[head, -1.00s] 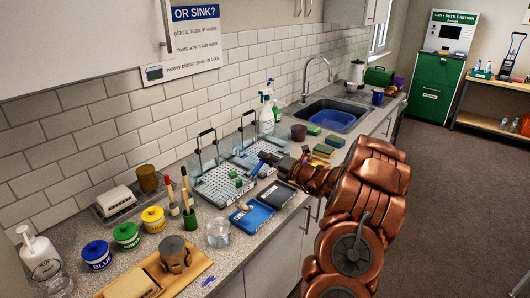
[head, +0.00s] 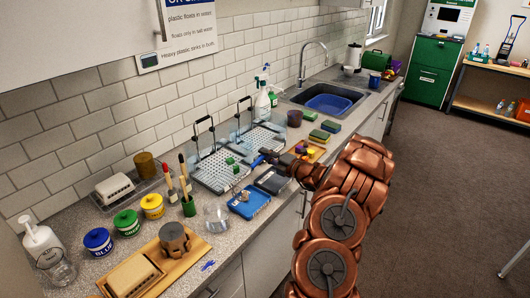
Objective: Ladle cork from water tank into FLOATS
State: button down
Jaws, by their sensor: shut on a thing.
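My gripper (head: 270,155) is shut on a dark blue handle (head: 258,161), beside the right end of the nearer clear tank. The tool's far end is too small to make out. Two clear tanks with pale perforated trays and black handles stand by the wall, the nearer tank (head: 213,172) and the farther tank (head: 258,139). Small green pieces (head: 236,169) show at the nearer tank. In front are a blue tray (head: 252,209) with a small brownish piece (head: 245,196) in it and a black tray (head: 272,181). Their labels are unreadable. I cannot make out a cork for certain.
A clear beaker (head: 216,218) and a green pot with brushes (head: 189,207) stand left of the blue tray. Blue, green and yellow tubs (head: 126,222) stand farther left. Sponges (head: 319,136) and the sink (head: 327,100) lie beyond my gripper. A wooden board (head: 195,247) is near.

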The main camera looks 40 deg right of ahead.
jog(key=shift+d+f+m, duration=0.1)
jog(key=shift+f+m, duration=0.8)
jog(key=shift+f, duration=0.5)
jog(key=shift+d+f+m, duration=0.1)
jog(key=shift+f+m, duration=0.8)
jog(key=shift+f, duration=0.45)
jog(key=shift+r, duration=0.15)
jog(key=shift+r, duration=3.35)
